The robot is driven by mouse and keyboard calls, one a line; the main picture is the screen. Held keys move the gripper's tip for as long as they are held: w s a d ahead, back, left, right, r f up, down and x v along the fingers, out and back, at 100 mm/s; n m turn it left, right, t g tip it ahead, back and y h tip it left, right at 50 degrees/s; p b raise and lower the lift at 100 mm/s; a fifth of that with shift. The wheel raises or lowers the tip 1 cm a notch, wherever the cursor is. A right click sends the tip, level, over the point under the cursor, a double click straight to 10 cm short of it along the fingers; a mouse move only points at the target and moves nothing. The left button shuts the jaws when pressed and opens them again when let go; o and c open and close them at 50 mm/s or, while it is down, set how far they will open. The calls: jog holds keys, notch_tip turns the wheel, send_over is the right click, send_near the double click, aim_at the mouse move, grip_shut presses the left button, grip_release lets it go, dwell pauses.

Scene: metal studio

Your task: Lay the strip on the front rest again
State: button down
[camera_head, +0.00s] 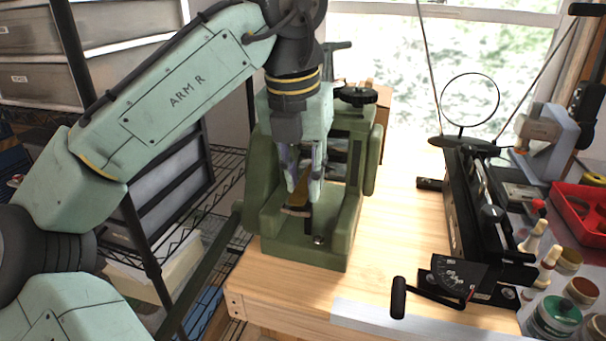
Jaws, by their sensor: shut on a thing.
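My gripper (304,184) points down in front of the green rolling machine (262,180), with its fingers close together. It is shut on a small brass-coloured strip (297,200), which shows between and just below the fingertips. The strip is over the front part of the machine, above its green base (300,248). The front rest cannot be made out clearly, as the fingers and strip cover that area. I cannot tell whether the strip touches anything below it. The machine's rollers are largely hidden behind my gripper.
A black crank-handled machine (462,215) stands to the right, its handle (398,297) near the bench's front. Jars (553,316) and a red tray (580,212) lie farther right. Bare wooden bench (395,215) lies between the machines. Wire shelving (205,225) is at left.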

jog(key=shift+f, duration=0.4)
dwell(0.5)
jog(key=c, duration=1.4)
grip_release()
jog(key=shift+o, duration=0.2)
jog(key=shift+r, duration=0.1)
notch_tip(320, 180, up, 12)
jog(key=s+a, duration=0.1)
jog(key=shift+s+f, duration=0.2)
jog(key=shift+s, duration=0.2)
